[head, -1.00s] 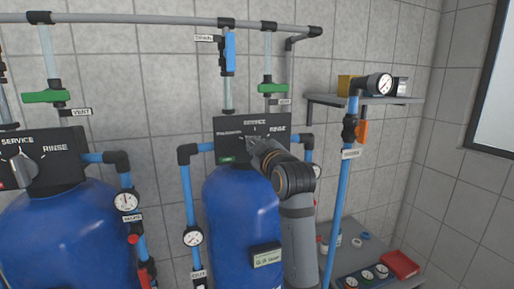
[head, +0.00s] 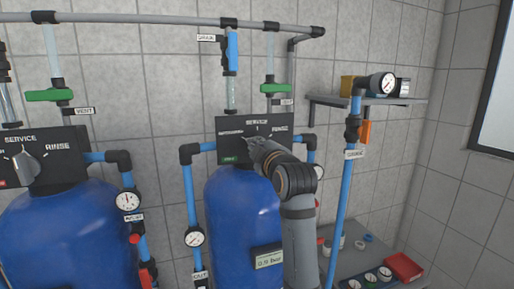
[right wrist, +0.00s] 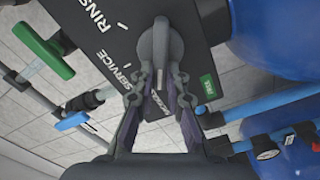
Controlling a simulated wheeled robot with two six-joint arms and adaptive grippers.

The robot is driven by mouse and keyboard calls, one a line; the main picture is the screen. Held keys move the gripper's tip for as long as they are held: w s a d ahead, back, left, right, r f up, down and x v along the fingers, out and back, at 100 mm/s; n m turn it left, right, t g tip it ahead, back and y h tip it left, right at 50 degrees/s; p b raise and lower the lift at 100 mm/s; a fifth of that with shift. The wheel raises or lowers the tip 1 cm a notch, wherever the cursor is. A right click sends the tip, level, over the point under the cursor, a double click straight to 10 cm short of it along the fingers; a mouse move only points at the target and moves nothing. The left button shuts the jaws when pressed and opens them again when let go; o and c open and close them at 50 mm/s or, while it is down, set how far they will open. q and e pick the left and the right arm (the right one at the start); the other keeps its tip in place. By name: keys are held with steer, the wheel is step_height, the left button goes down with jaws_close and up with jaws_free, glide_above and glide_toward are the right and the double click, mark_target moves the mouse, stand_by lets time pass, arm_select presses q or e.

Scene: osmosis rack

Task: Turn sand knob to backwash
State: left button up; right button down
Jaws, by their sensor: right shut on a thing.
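The dark control panel (head: 270,125) of the middle blue tank carries SERVICE at the top, RINSE at the right and a small label at the left, too blurred to read. My right gripper (head: 251,144) is at this panel and hides its knob in the head view. In the right wrist view, the grey knob (right wrist: 161,45) shows with its handle between the fingers of my right gripper (right wrist: 161,80), which is shut on it. A green tag (right wrist: 208,88) is on the panel beside the gripper. My left gripper is not in view.
Another blue tank (head: 65,235) with a similar panel and grey knob (head: 27,166) stands at the left. Blue pipes with gauges (head: 194,239) flank the middle tank. A wall shelf (head: 370,100) and a bench with a red tray (head: 404,266) are at the right.

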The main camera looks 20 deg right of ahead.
steer(key=c, duration=1.4)
jaws_free()
steer(key=shift+o, duration=0.2)
steer(key=s, duration=0.7)
steer(key=shift+s, duration=0.25)
steer(key=shift+w+d+f, duration=0.1)
steer(key=shift+d, duration=0.05)
